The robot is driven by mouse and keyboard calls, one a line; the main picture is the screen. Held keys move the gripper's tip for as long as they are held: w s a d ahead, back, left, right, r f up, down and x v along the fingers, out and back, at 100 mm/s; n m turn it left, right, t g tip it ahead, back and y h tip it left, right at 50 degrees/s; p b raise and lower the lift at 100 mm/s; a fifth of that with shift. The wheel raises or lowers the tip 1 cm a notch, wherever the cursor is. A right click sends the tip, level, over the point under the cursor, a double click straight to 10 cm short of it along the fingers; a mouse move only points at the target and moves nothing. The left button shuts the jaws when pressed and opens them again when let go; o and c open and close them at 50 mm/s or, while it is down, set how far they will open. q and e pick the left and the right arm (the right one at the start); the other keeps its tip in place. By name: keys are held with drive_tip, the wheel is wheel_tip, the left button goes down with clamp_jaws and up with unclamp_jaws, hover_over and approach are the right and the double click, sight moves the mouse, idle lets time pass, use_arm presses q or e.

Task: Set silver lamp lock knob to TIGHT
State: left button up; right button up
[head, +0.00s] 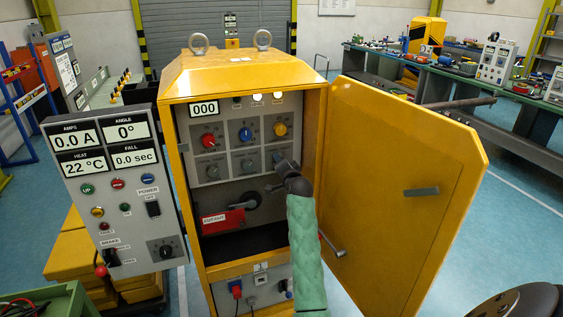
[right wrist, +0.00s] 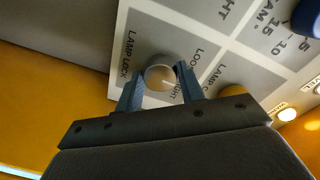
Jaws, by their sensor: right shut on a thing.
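The silver lamp lock knob (right wrist: 158,74) is round and sits on a grey panel beside the printed words LAMP LOCK. Parts of the words LOOSE and TIGHT show on its right. A pale line on its face points right and slightly down in the right wrist view, toward the letters of TIGHT. My right gripper (right wrist: 160,84) has a blue-grey finger on each side of the knob and is shut on it. In the head view my right gripper (head: 281,164) covers the lower right of the knob panel, hiding the knob. My left gripper is not in view.
The knob panel (head: 228,150) sits inside a yellow cabinet (head: 176,150). Its open door (head: 400,180) stands on the right. Red (head: 208,140), blue (head: 246,134) and yellow (head: 280,129) knobs are above my gripper.

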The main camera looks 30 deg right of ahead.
drive_tip(key=m+p, duration=0.1)
drive_tip(key=m, duration=0.1)
drive_tip(key=m+p, duration=0.1)
drive_tip(key=m, duration=0.1)
drive_tip(key=m+p, duration=0.1)
drive_tip(key=m, duration=0.1)
drive_tip(key=shift+r+m+y, duration=0.25)
drive_tip(key=shift+m+y, duration=0.05)
drive_tip(key=shift+m+p, duration=0.45)
drive_tip(key=shift+m, duration=0.45)
drive_tip(key=shift+c, duration=0.2)
drive_tip(key=shift+o, duration=0.2)
drive_tip(key=shift+f, duration=0.1)
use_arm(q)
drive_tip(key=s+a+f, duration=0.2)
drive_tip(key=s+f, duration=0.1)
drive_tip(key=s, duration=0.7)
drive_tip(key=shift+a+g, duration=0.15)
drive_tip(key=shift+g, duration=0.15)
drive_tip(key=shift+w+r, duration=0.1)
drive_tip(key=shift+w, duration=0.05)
use_arm(e)
drive_tip(key=shift+c, duration=0.2)
drive_tip(key=o, duration=1)
drive_tip(key=shift+d, duration=0.1)
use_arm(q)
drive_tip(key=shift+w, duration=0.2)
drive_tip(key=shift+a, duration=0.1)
